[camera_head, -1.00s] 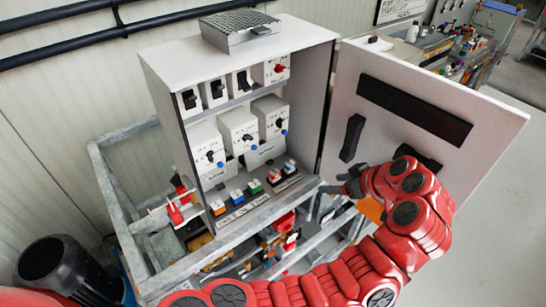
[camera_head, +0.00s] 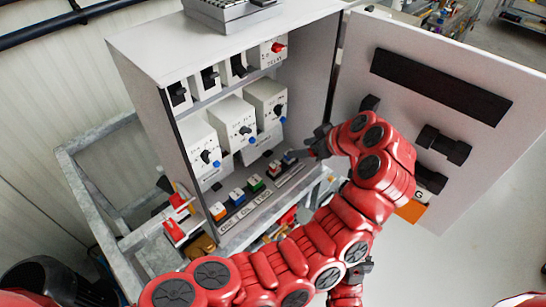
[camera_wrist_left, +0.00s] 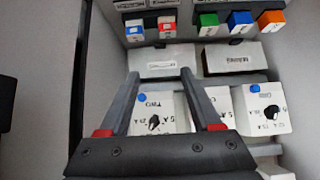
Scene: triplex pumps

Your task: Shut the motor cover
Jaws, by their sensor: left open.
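The grey control cabinet (camera_head: 150,95) stands open. Its hinged door (camera_head: 425,120) is swung wide to the right and shows its white inner face. I cannot tell whether this door is the motor cover, and no other cover shows clearly. My left gripper (camera_head: 312,147) is in front of the cabinet opening, near the hinge side, and its arm crosses in front of the door. In the left wrist view, its fingers (camera_wrist_left: 160,78) are apart with nothing between them, facing the panel of dials and switches. A dark jaw-like part with red below it shows at the bottom; it may be my right gripper.
Coloured switches (camera_head: 238,196) and white dial boxes (camera_head: 232,124) fill the cabinet. A grey metal frame (camera_head: 85,185) surrounds its base. A black motor-like body (camera_head: 45,280) is at the lower left. The floor right of the door is clear.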

